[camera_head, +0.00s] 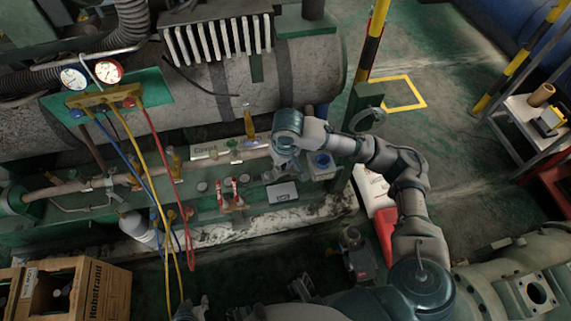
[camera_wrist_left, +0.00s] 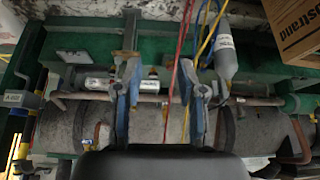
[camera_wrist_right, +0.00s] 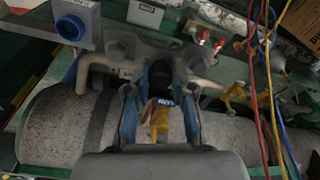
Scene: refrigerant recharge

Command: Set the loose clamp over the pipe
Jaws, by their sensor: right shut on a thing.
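The pipe (camera_head: 90,187) runs along the front of the green machine in the head view. In the right wrist view, bends of pipe show to the left (camera_wrist_right: 95,65) and right of the fingers. My right gripper (camera_head: 285,165) is low over the pipe's right part. In the right wrist view, its fingers (camera_wrist_right: 158,85) are around a dark piece (camera_wrist_right: 159,68), which I take to be the clamp. Its shape and whether it sits around the pipe are mostly hidden. My left gripper (camera_wrist_left: 157,80) is open and empty in the left wrist view, its fingers pointing towards the machine.
Blue, yellow and red hoses (camera_head: 151,130) hang from a gauge manifold (camera_head: 102,98) left of my right gripper. A grey bottle (camera_head: 138,228) stands near the hoses. A cardboard box (camera_head: 75,290) is at bottom left. A blue-capped fitting (camera_head: 322,160) is just right of my right gripper.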

